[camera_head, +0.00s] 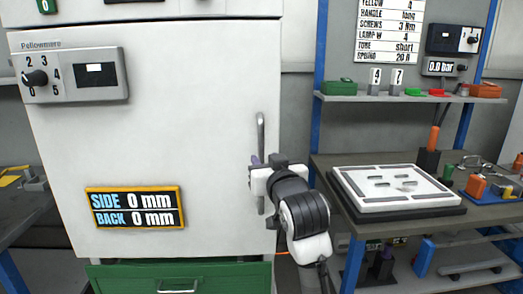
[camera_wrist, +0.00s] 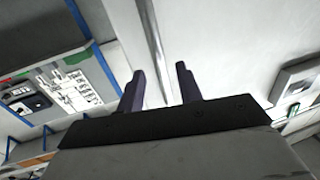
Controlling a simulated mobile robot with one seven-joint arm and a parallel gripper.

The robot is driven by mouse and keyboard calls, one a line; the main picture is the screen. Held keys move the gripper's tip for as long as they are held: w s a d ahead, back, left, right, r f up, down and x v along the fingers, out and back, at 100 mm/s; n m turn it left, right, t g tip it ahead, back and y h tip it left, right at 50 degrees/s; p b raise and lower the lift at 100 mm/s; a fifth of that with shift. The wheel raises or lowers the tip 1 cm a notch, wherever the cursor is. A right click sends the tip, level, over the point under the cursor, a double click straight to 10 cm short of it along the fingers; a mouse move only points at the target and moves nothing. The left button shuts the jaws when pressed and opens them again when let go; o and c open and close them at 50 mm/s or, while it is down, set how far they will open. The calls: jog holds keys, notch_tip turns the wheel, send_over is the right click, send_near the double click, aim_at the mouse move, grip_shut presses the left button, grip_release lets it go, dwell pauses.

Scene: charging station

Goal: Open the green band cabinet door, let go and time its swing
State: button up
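The white cabinet door (camera_head: 150,140) fills the left and middle of the head view and looks shut. Its vertical metal bar handle (camera_head: 261,130) is near the right edge. My gripper (camera_head: 262,162) is at the lower part of this handle. In the wrist view, the two dark purple fingers of my gripper (camera_wrist: 159,72) stand apart, with the handle bar (camera_wrist: 152,35) running between them in the picture. I see no finger touching the bar; how deep it lies between them is unclear. Green shows on the drawer (camera_head: 185,279) below the door.
A sign (camera_head: 136,208) on the door reads SIDE 0 mm, BACK 0 mm. A dial panel (camera_head: 70,76) is at upper left. To the right, a workbench (camera_head: 480,214) holds a white-topped plate (camera_head: 397,198) and tools, close to my arm.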

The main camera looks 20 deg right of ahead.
aim_at(262, 155)
jog(key=w, duration=0.5)
jog(key=shift+d+p, duration=0.2)
jog(key=shift+p, duration=0.15)
